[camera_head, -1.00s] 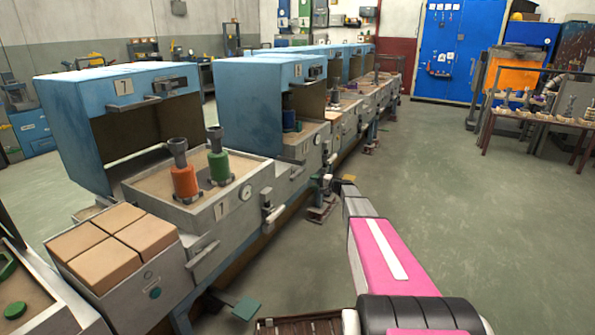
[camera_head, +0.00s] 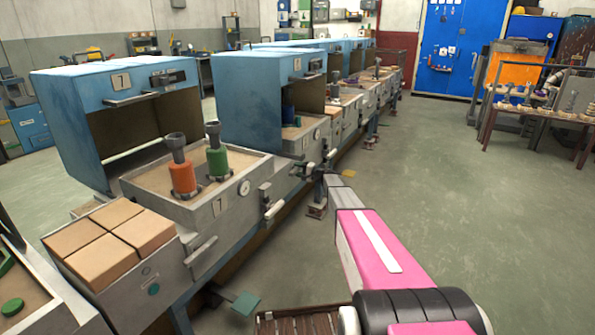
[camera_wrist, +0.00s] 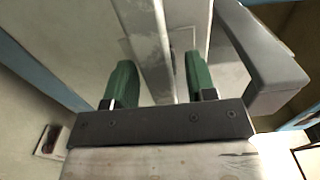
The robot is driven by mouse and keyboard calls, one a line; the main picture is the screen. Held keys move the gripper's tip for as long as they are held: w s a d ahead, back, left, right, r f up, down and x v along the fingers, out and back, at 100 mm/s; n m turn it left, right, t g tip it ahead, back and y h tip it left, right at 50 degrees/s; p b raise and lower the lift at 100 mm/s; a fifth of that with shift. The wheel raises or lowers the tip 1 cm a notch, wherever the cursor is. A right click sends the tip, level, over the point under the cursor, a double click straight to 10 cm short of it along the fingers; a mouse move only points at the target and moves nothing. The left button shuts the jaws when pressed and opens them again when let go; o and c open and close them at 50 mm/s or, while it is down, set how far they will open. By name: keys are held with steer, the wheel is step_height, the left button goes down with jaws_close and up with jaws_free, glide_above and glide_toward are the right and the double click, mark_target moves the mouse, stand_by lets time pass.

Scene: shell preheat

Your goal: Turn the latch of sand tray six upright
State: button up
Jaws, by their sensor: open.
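Sand tray six appears to be the grey sand tray (camera_head: 299,143) behind tray seven in the head view; I cannot read its number clearly. My gripper (camera_wrist: 160,65) is open, its two green fingers apart in the wrist view. A pale grey bar (camera_wrist: 150,40), probably the latch lever, runs down between the fingers, and I see no clear contact. In the head view my gripper (camera_head: 311,170) is small and dark, at the front of that tray. The latch's tilt cannot be told there.
Tray seven (camera_head: 217,207) stands nearer, with an orange and a green tool in it and a latch handle (camera_head: 274,209) on its side. A dark grey block (camera_wrist: 265,60) is close right of the fingers in the wrist view. The floor (camera_head: 430,190) at right is open.

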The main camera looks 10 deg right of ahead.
steer(key=shift+w+a, duration=0.15)
steer(key=shift+a, duration=0.05)
jaws_close()
steer(key=shift+n, duration=0.3)
steer(key=n, duration=0.3)
steer(key=shift+n, duration=0.3)
steer(key=n, duration=1.3)
steer(key=shift+n, duration=0.3)
